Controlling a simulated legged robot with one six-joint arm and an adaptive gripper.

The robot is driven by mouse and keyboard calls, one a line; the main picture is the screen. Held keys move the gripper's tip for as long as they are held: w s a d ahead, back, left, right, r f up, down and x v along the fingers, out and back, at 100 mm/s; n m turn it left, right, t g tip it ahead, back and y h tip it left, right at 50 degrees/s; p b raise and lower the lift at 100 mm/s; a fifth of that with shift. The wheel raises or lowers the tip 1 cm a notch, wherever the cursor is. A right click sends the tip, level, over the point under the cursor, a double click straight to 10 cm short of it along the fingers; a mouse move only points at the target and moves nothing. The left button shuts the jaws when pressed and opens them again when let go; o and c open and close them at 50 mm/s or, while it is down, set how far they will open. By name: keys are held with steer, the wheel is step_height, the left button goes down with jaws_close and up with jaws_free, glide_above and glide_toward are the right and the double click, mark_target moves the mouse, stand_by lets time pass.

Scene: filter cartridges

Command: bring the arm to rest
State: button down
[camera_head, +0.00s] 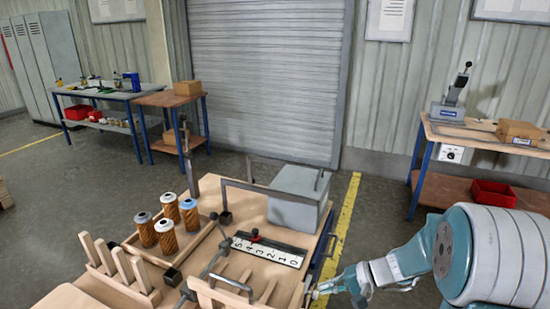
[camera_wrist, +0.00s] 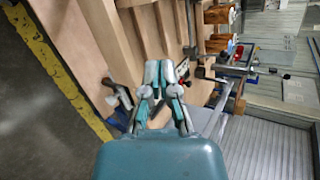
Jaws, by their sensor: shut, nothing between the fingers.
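My arm (camera_head: 385,270) reaches in from the right in the head view. My gripper (camera_head: 318,289) is low at the right front edge of the wooden workbench (camera_head: 245,190). In the wrist view my gripper (camera_wrist: 160,72) has its fingers together with nothing between them. Cartridges (camera_wrist: 216,16) also show at the top of the wrist view. Whether my gripper touches the bench edge I cannot tell.
A numbered scale plate (camera_head: 268,252) and a grey box (camera_head: 298,198) are on the bench. Wooden slats (camera_head: 120,264) stand at its left. A side table (camera_head: 480,136) with a cardboard box (camera_head: 519,132) and red bin (camera_head: 493,193) is right. Floor with a yellow line (camera_head: 344,222) lies between.

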steer(key=s+d+r+n+t+h, duration=0.1)
steer(key=s+r+n+h, duration=0.1)
steer(key=s+r+h, duration=0.3)
steer(key=s+d+r+n+t+h, duration=0.2)
steer(key=s+r+h, duration=0.4)
steer(key=s+r, duration=0.4)
steer(key=s+n, duration=0.1)
steer(key=s, duration=0.5)
steer(key=shift+r+t, duration=0.3)
steer(key=shift+r, duration=0.1)
steer(key=shift+a, duration=0.1)
